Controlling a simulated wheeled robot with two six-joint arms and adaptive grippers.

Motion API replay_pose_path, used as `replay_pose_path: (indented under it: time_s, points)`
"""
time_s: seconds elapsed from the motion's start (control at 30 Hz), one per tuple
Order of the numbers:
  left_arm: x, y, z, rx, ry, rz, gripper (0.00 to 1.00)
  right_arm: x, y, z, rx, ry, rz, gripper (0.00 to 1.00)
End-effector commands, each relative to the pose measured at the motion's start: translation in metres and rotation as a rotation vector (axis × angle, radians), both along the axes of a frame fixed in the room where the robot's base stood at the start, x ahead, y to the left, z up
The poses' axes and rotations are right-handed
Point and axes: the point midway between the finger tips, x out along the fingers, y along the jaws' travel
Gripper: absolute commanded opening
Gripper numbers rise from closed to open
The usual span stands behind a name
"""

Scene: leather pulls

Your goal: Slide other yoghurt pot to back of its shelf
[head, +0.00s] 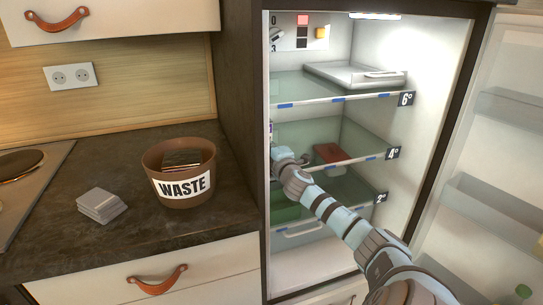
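The fridge stands open, with glass shelves marked 6°, 4° and 2°. My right arm comes in from the lower right, and its gripper (279,155) is at the left end of the 4° shelf (345,163). The gripper is small and partly lost against the fridge's left edge, so I cannot tell whether its fingers are open or shut. A sliver of a pale and purple item (270,130) shows just above the gripper at that edge. I cannot tell whether it is a yoghurt pot. No whole yoghurt pot shows. My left gripper is not in view.
A red-brown block (328,153) lies further right on the 4° shelf. A flat clear-lidded container (355,74) sits on the 6° shelf. The fridge door (499,150) is open at right. A WASTE bin (181,186) and stacked grey squares (101,205) stand on the counter.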

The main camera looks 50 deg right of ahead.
Motion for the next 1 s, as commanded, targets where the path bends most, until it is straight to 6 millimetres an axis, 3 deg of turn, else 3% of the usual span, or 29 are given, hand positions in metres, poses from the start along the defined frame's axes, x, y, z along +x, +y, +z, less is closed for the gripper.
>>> replay_pose_path:
  time_s: [0.13,0.27,0.7,0.8,1.0]
  points:
    - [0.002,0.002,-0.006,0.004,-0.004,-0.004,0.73,-0.023,0.014,-0.002,-0.007,0.005,0.002,0.00]
    - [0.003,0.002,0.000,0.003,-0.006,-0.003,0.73,-0.044,0.024,0.001,-0.009,0.008,-0.001,0.00]
    - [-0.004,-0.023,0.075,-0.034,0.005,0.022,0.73,-0.106,0.063,0.008,0.002,0.003,-0.001,0.00]
    - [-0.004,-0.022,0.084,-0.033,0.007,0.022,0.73,-0.117,0.068,0.006,0.001,0.002,-0.003,0.00]
    - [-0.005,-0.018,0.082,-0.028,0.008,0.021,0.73,-0.120,0.070,0.001,-0.001,-0.001,-0.002,0.00]
